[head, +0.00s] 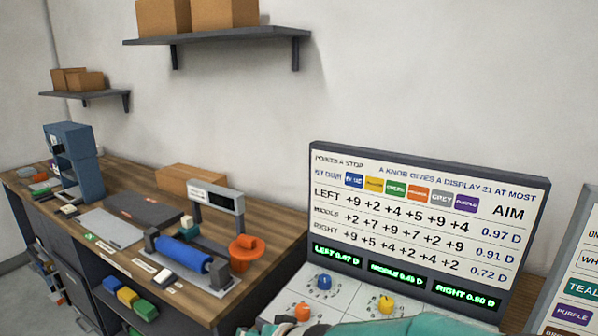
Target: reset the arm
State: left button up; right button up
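A sloped light panel with knobs stands at the lower middle of the head view. A blue knob (323,282), a yellow knob (386,303) and an orange knob (302,312) show on it. Behind them stands a dark-framed board (428,215) with rows LEFT, MIDDLE and RIGHT, an AIM column and green lit displays (396,278) below. A smooth teal shape (410,326) and small dark parts cross the bottom edge, hiding the panel's front; I cannot tell what they are. I make out no fingertips of either gripper.
A wooden bench (262,240) on the left holds a blue roller (183,254), an orange cup (243,252), a grey-blue machine (72,160) and a dark mat (142,209). Wall shelves (220,36) with cardboard boxes hang above. Another board (572,270) stands at the right edge.

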jog(key=s+d+f+g, duration=0.1)
jog(key=s+d+f, duration=0.2)
jog(key=f, duration=0.3)
jog(key=s+d+f+g+h, duration=0.1)
jog(key=s+d+f, duration=0.2)
jog(key=f, duration=0.3)
jog(key=s+d+f+g, duration=0.1)
jog(key=s+d+f, duration=0.2)
jog(key=f, duration=0.3)
jog(key=s+d+f+m+g+h, duration=0.1)
jog(key=s+d+f+g, duration=0.1)
jog(key=s+d+f, duration=0.3)
jog(key=s+d+f+g+h+b, duration=0.1)
jog(key=s+d+f, duration=0.5)
jog(key=s, duration=0.6)
jog(key=shift+s+d+f+m+g, duration=0.15)
jog(key=shift+s+f+m+g, duration=0.05)
jog(key=shift+s+m+g, duration=0.2)
jog(key=shift+w, duration=0.1)
